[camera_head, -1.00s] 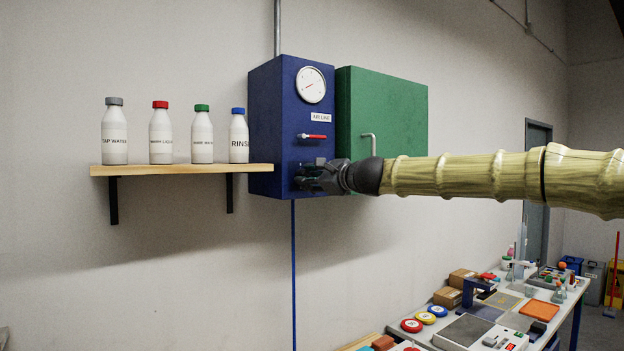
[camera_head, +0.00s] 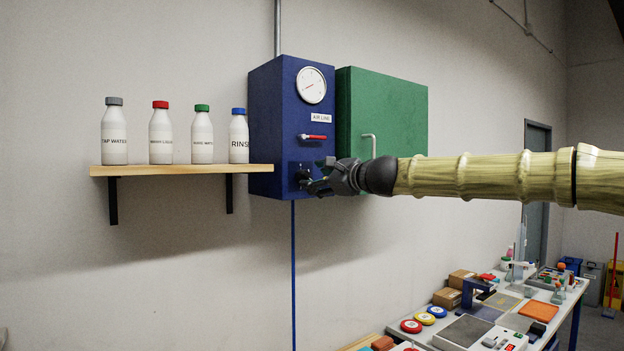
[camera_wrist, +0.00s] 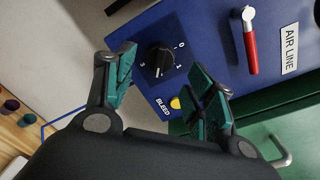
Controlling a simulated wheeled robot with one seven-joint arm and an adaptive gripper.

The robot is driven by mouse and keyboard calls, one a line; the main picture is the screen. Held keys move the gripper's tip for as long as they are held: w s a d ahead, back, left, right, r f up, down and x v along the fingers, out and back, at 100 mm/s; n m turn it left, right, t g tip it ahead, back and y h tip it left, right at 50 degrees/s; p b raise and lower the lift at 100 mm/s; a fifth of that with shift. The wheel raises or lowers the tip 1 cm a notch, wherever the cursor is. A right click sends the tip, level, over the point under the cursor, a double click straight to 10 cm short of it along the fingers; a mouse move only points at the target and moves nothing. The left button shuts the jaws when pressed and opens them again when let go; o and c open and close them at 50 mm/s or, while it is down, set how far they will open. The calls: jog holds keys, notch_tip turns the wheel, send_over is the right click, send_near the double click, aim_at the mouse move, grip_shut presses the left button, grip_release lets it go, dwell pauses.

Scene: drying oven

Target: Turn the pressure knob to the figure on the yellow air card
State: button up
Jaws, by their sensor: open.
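The black pressure knob (camera_wrist: 159,57) sits on a dark dial plate on the blue air line box (camera_head: 262,130). In the wrist view its pointer mark and the figures 0, 1 and 3 show around it. My gripper (camera_wrist: 168,88) is open, its green-padded fingers apart on either side below the knob, with the knob ahead between them and not held. In the head view my gripper (camera_head: 312,180) is at the lower front of the box. The gauge (camera_head: 311,85) is on top of the box front; its reading is too small to tell. I see no yellow air card.
A red-handled lever (camera_head: 313,137) sits above the knob, and a yellow bleed button (camera_wrist: 175,103) beside it. A green cabinet (camera_head: 385,110) adjoins on the right. A shelf (camera_head: 180,170) with several bottles is on the left. A cluttered bench (camera_head: 465,330) stands lower right.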

aim_at(308, 178)
jog(key=v, duration=0.8)
jog(key=shift+s+d+r, duration=0.2)
jog(key=w+a+m+b, duration=0.1)
jog(key=w+a+m, duration=0.1)
jog(key=w+m, duration=0.1)
jog(key=w+a+m+b, duration=0.1)
jog(key=w+a+m, duration=0.2)
jog(key=w+a+f+m+b, duration=0.1)
jog(key=w+a+m, duration=0.2)
jog(key=shift+w+t, duration=0.4)
dwell(0.8)
jog(key=shift+c, duration=0.2)
jog(key=c, duration=1)
